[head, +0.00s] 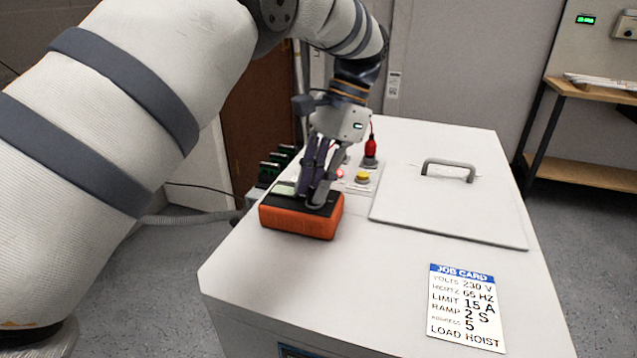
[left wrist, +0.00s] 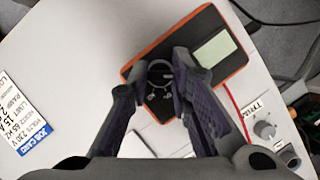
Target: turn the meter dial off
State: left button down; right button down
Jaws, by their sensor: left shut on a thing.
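The meter (head: 301,221) is an orange box with a dark face, lying on the white cabinet top near its left edge. Its pale display (left wrist: 215,48) shows clearly in the left wrist view, where the meter (left wrist: 143,68) lies under my fingers. My left gripper (head: 318,198) points down onto the meter's face and is shut on the meter dial (left wrist: 160,77). The dial is mostly hidden between the fingertips, with a few markings beside it, so I cannot read its setting. My right gripper is in neither view.
The cabinet top (head: 355,285) carries a panel with a yellow button (head: 362,177), a red plug (head: 370,146) and a grey knob (left wrist: 264,130). A lid with a grey handle (head: 449,169) lies right. A job card (head: 466,306) is at the front. A red lead runs from the meter.

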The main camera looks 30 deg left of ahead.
pick_arm(q)
jog(key=shift+n+h, duration=0.3)
jog(key=shift+n, duration=0.3)
jog(key=c, duration=1.4)
grip_release()
jog(key=shift+c, duration=0.2)
notch_tip(320, 180, up, 10)
